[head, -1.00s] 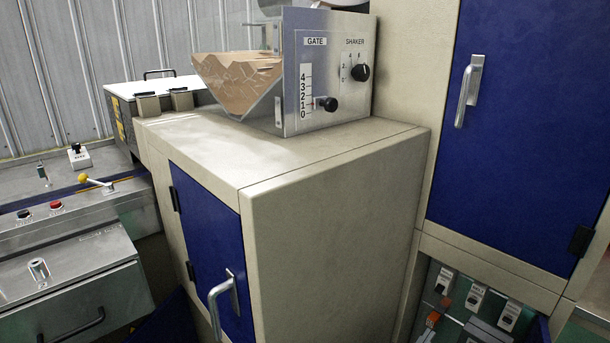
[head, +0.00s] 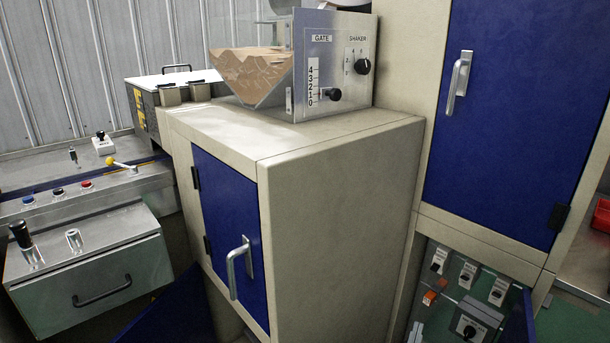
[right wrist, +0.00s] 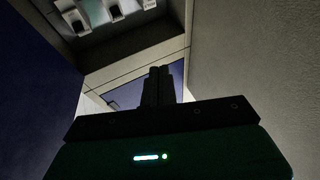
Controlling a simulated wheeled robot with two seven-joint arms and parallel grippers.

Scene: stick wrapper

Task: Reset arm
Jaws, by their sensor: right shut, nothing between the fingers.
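My right gripper (right wrist: 158,85) shows in the right wrist view. Its two dark fingers are together, with nothing between them. They point toward a gap between a dark blue panel on the left and a pale cabinet side on the right. Light switch-like parts (right wrist: 100,12) show at the top left of that view. I cannot make out either gripper in the head view, and my left gripper is in neither view.
A beige cabinet (head: 345,220) with a blue door carries the gate and shaker hopper (head: 335,75). A tall blue-doored cabinet (head: 520,110) stands right, above an open switch compartment (head: 465,290). A steel control bench (head: 90,240) with a drawer stands left.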

